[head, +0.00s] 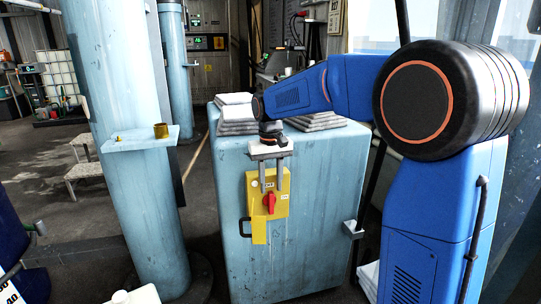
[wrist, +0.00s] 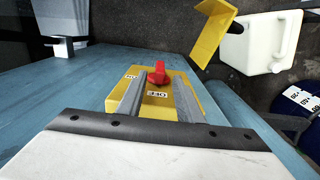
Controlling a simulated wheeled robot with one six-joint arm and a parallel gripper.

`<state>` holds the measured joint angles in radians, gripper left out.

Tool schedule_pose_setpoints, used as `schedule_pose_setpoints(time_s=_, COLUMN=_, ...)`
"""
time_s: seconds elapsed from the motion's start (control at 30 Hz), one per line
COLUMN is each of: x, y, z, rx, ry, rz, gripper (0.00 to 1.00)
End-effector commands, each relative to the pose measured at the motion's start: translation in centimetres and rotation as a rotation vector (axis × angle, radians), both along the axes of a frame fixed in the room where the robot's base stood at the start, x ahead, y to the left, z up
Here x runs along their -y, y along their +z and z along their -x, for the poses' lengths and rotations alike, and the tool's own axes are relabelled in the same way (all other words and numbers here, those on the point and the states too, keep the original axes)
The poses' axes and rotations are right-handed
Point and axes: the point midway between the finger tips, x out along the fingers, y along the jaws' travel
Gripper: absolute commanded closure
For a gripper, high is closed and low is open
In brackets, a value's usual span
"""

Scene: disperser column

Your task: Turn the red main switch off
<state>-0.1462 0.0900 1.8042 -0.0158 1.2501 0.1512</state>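The red main switch (head: 269,202) is a red knob on the front of a yellow box (head: 282,180), which is fixed to a blue cabinet. In the wrist view the red knob (wrist: 157,74) stands out from the box face, with an "OFF" label beneath it and a small label to its left. A yellow flap (head: 258,232) hangs open below the box. My gripper (head: 270,191) is open in front of the box, one finger on each side of the knob's line. In the wrist view its fingertips (wrist: 158,80) flank the knob; I cannot tell whether they touch it.
The blue cabinet (head: 230,190) carries stacked pale sacks (head: 237,110) on top and a latch (head: 353,229) at right. A pale blue column (head: 135,210) with a small shelf and brass cup (head: 161,130) stands at left. A white canister (wrist: 262,42) shows in the wrist view.

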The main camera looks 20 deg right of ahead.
Motion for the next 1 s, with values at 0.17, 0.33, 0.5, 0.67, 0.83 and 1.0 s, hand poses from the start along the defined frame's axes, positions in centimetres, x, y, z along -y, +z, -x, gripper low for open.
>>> schedule_pose_setpoints(time_s=0.17, x=-0.1, y=3.8, z=-0.1, rx=0.004, ry=0.0, rz=-0.001, gripper=0.67)
schedule_pose_setpoints(time_s=0.33, x=-0.1, y=7.1, z=-0.1, rx=0.003, ry=0.0, rz=-0.001, gripper=0.67)
schedule_pose_setpoints(time_s=0.5, x=-0.2, y=9.7, z=-0.1, rx=0.003, ry=0.0, rz=0.0, gripper=0.67)
schedule_pose_setpoints(time_s=0.67, x=-0.2, y=11.2, z=-0.1, rx=0.002, ry=0.0, rz=0.0, gripper=0.67)
schedule_pose_setpoints(time_s=0.83, x=-0.2, y=11.6, z=0.0, rx=0.0, ry=0.0, rz=0.0, gripper=0.67)
schedule_pose_setpoints(time_s=1.0, x=-0.2, y=11.6, z=0.0, rx=0.0, ry=0.0, rz=0.0, gripper=0.67)
